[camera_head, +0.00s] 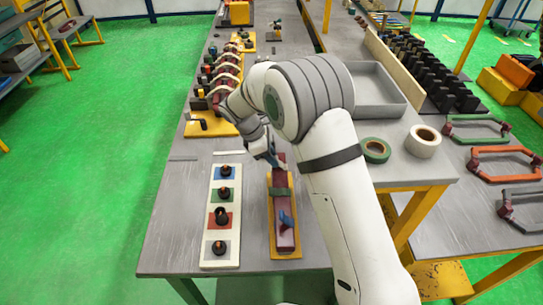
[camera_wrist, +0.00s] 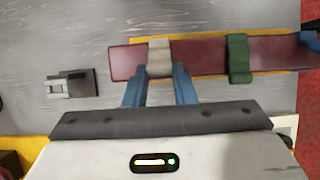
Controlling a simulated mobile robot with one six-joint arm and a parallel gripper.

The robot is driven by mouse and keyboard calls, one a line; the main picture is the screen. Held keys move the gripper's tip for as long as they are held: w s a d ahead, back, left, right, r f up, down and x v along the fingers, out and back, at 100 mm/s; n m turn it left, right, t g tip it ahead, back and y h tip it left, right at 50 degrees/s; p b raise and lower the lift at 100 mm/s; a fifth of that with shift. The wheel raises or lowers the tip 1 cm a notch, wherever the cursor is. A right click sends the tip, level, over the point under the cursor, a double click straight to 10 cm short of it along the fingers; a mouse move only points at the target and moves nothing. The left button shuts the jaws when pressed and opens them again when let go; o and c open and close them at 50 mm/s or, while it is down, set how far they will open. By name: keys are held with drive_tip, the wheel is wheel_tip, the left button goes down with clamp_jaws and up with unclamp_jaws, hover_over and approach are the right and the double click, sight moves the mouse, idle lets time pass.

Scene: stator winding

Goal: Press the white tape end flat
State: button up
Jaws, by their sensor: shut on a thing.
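A dark red bar (camera_head: 284,240) lies lengthwise on a yellow base (camera_head: 271,240) at the front of the grey table. It also shows in the wrist view (camera_wrist: 205,60). The white tape (camera_wrist: 160,58) is wrapped around the bar near its left end in the wrist view. A green tape band (camera_wrist: 239,58) and a blue piece (camera_wrist: 310,40) are farther right. My gripper (camera_wrist: 160,80) has its blue fingers on either side of the white tape, shut on it. In the head view my gripper (camera_head: 271,156) is at the bar's far end, and my arm hides the white tape there.
A white board (camera_head: 235,250) with several dark knobs on coloured squares lies left of the bar. Green (camera_head: 375,150) and white (camera_head: 422,141) tape rolls stand right of my arm. A grey tray (camera_head: 385,108) lies behind. A small grey block (camera_wrist: 78,83) lies nearby.

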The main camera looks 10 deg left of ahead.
drive_tip(key=h, duration=0.1)
drive_tip(key=a+f+h, duration=0.1)
drive_tip(key=shift+s+a+f+t+h+b, duration=0.1)
drive_tip(key=shift+t+h+b, duration=0.2)
drive_tip(key=shift+b, duration=0.1)
drive_tip(key=shift+s+a+f+t+h+b, duration=0.15)
drive_tip(key=shift+a+f+h+b, duration=0.1)
drive_tip(key=shift+h, duration=0.4)
drive_tip(key=shift+w+a+f+t+h+b, duration=0.1)
drive_tip(key=shift+f+t+h+b, duration=0.1)
drive_tip(key=shift+h, duration=0.45)
drive_tip(key=o, duration=1)
drive_tip(key=shift+s, duration=0.1)
drive_tip(key=shift+b+v, duration=0.95)
drive_tip(key=shift+v, duration=2.9)
drive_tip(key=shift+c, duration=0.5)
